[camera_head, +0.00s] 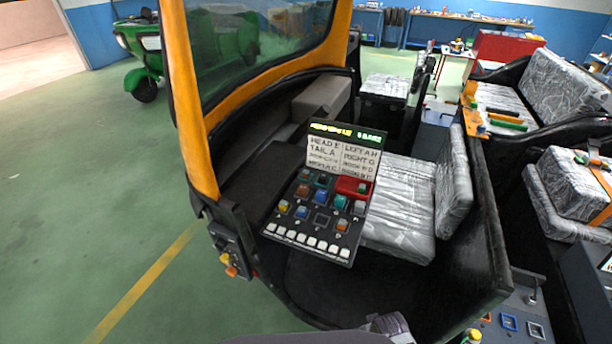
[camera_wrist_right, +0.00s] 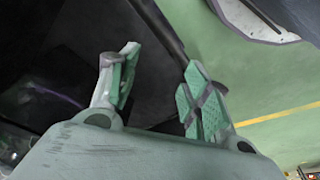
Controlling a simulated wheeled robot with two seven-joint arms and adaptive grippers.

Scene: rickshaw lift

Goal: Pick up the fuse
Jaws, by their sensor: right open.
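A dark fuse panel (camera_head: 320,222) is tilted inside the open cab, in the middle of the head view. Several small coloured fuse-like blocks sit in it, among them a blue one (camera_head: 302,212) and a teal one (camera_head: 340,201). I cannot tell which is the fuse meant. A label card (camera_head: 340,156) with partly readable words stands at its top. In the right wrist view my right gripper (camera_wrist_right: 160,75) is open, with nothing between its fingers; no fuse shows there. A grey part of mine (camera_head: 390,326) shows at the bottom of the head view. My left gripper is not identifiable.
The orange windshield post (camera_head: 195,110) and black cab side wall (camera_head: 480,230) flank the panel. Plastic-wrapped seats (camera_head: 395,215) are right of it. Coloured sockets (camera_head: 509,322) show at bottom right. Green floor (camera_head: 80,220) is clear at left.

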